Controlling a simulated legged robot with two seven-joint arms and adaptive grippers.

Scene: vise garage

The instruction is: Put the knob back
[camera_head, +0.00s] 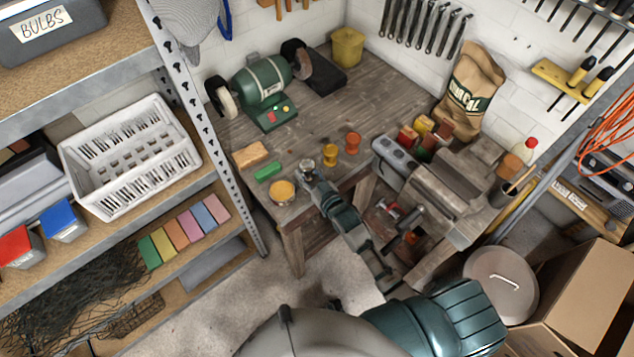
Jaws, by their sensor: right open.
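My right gripper (306,175) is at the front edge of the wooden workbench (325,112), at the end of my teal and grey arm. It is open. A small round metallic piece (306,163) shows right at its fingertips; it may be the knob, but it is too small to tell, and I see no grip on it. A yellow round piece (330,152) and an orange one (352,141) stand to the right of the fingertips. A tin with a yellow-orange top (282,191) stands to the left. My left gripper is out of view.
A green bench grinder (264,82) and a yellow bucket (347,47) stand at the back. A green block (268,171) lies left of the gripper. A grey case (397,161) and charcoal bag (470,88) are right. Shelving with a white basket (130,155) bounds the left.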

